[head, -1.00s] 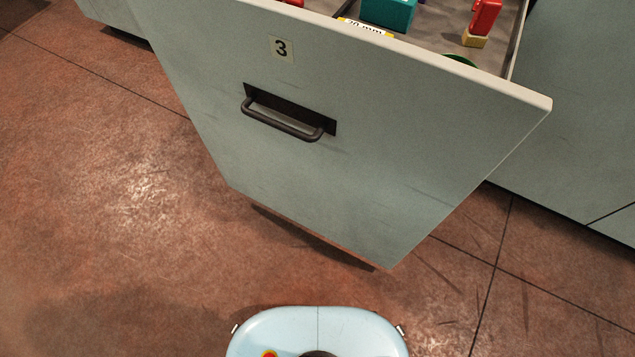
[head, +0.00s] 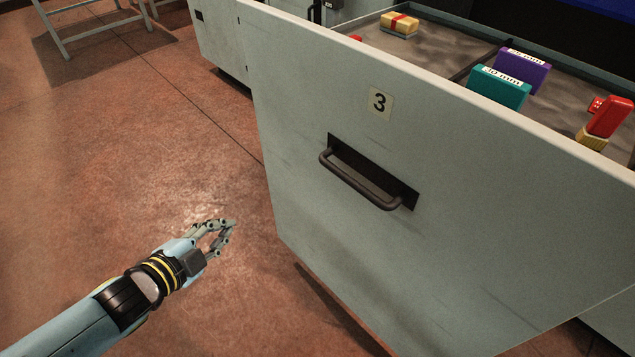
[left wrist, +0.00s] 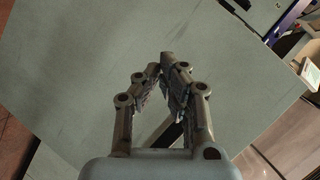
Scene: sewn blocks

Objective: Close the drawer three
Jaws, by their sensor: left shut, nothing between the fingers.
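Drawer three (head: 310,150) is a pale grey-green drawer, pulled open, with a "3" label (head: 380,103) and a dark bar handle (head: 362,180) on its front. Several things lie inside it. My left gripper (head: 231,224) is shut and empty, left of the drawer front and apart from the handle in the head view. In the left wrist view its fingertips (left wrist: 163,66) come together in front of a pale panel (left wrist: 110,50); a dark bar shows partly behind the fingers. My right gripper is not in view.
Inside the drawer are a teal box (head: 498,88), a purple box (head: 522,70), a yellow block with a red band (head: 399,25) and a red item (head: 606,117). A metal stand (head: 90,15) is at the far left. The reddish floor (head: 150,150) left of the drawer is clear.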

